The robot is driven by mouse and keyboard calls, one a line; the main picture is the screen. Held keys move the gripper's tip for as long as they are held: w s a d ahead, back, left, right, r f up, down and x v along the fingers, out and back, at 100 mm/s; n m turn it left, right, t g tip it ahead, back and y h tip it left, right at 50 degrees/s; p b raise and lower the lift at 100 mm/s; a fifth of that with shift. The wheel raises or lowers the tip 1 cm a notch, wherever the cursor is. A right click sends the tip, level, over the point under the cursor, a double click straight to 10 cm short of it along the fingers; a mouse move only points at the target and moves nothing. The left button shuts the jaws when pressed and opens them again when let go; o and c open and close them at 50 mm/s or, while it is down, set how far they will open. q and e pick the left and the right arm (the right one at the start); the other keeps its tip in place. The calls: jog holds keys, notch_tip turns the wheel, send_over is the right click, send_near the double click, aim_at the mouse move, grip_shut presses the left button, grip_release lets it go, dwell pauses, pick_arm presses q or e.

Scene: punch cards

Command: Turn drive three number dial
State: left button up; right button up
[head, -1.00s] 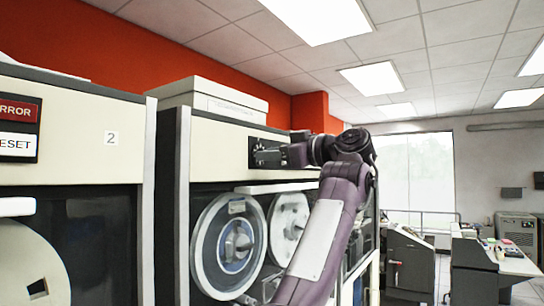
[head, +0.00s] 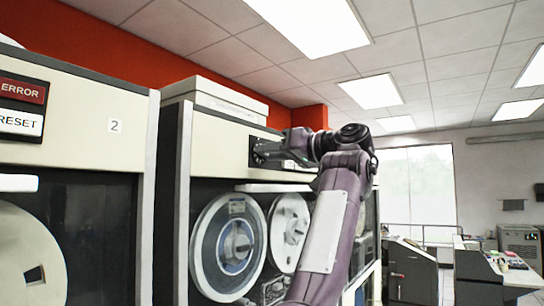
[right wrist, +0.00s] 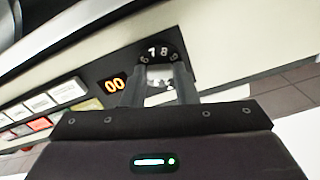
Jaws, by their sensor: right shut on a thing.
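My right gripper (right wrist: 160,84) is shut on the dial's light grey middle, one finger on each side. In the head view my right gripper (head: 264,153) is at the dark plate high on the drive (head: 215,150) to the right of the drive marked 2. The dial is hidden there by the gripper. My left gripper is not in view.
Tape reels (head: 229,246) are below my gripper. Drive 2 (head: 80,125) stands close on the left.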

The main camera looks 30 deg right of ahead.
jog(key=shift+r, duration=0.1)
dwell(0.3)
jog(key=o, duration=1)
